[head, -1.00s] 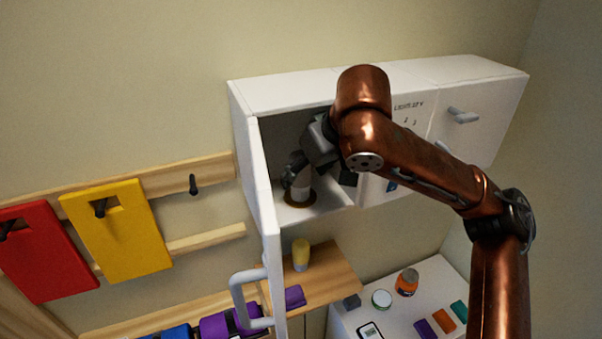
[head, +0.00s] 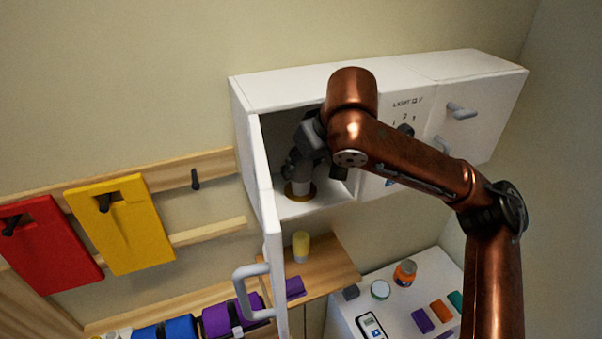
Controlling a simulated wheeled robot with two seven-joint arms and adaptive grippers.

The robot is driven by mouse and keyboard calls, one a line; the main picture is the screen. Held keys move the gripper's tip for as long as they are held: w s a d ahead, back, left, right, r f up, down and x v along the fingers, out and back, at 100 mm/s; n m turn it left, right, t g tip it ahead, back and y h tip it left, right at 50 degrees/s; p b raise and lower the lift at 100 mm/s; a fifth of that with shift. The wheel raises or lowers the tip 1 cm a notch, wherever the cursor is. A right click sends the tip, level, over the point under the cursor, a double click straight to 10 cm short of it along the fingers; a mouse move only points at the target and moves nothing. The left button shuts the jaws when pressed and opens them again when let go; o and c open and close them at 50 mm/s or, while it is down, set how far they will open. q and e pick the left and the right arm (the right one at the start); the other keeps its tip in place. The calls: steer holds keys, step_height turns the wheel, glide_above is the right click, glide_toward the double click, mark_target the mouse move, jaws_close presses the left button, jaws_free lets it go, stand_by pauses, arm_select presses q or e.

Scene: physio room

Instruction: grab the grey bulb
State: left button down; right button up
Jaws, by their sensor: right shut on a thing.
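The grey bulb (head: 301,188) is a small pale grey thing inside the open left compartment of the white wall cabinet (head: 300,90). It stands upright over a brown round base (head: 300,197) on the compartment floor; I cannot tell if it touches the base. My right gripper (head: 301,172) reaches into the compartment from above right and is shut on the bulb, hiding its upper part. My left gripper is not in view.
The open cabinet door (head: 269,215) with its grey handle hangs left of the compartment. A yellow-topped bottle (head: 301,247) stands on a wooden shelf below. A white counter (head: 400,318) at the lower right holds several small items.

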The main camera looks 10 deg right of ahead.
steer(key=c, duration=0.4)
steer(key=shift+r, duration=0.1)
steer(key=shift+c, duration=0.2)
